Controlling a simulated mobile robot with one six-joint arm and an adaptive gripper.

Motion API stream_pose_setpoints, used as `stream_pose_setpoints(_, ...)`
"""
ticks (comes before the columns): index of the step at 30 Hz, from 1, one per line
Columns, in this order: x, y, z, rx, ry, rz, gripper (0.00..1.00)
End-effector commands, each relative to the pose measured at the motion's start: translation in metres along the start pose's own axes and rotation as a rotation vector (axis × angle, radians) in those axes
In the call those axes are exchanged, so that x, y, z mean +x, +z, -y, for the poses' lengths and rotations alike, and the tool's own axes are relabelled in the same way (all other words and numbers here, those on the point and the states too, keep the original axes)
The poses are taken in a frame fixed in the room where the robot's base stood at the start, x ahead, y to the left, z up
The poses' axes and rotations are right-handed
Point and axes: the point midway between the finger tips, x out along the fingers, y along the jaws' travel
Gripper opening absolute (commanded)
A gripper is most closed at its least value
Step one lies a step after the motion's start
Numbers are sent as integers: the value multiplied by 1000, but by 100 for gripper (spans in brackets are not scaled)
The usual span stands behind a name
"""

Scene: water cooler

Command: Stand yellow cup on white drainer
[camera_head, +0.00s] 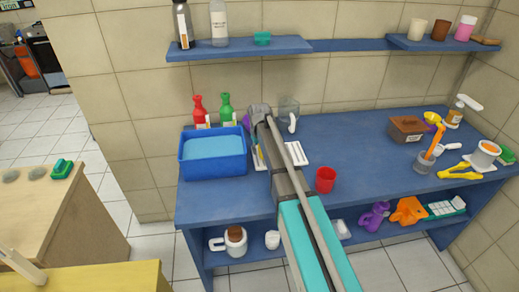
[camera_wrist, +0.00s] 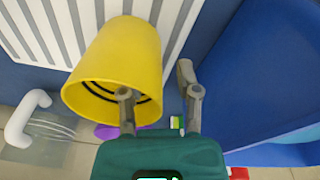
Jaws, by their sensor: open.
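The yellow cup (camera_wrist: 110,55) is large in the wrist view, with its wide mouth facing the camera side and its narrower base against the white slatted drainer (camera_wrist: 45,35). It looks upright, though I cannot tell for certain that the base touches the slats. My gripper (camera_wrist: 160,95) is open; one finger overlaps the cup's mouth and the other is outside the cup, apart from it. In the head view my arm hides the cup and much of the drainer (camera_head: 296,154).
A blue basin (camera_head: 213,168) stands left of the drainer, with red (camera_head: 200,112) and green (camera_head: 226,110) bottles behind it. A clear mug (camera_head: 289,110) stands behind the drainer. A red cup (camera_head: 325,180) stands to its right. The counter's (camera_head: 360,150) right-centre is clear.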

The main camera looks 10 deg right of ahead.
Motion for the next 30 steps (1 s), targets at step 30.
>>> stream_pose_setpoints(30,-54,0,-1,1,0,0,43)
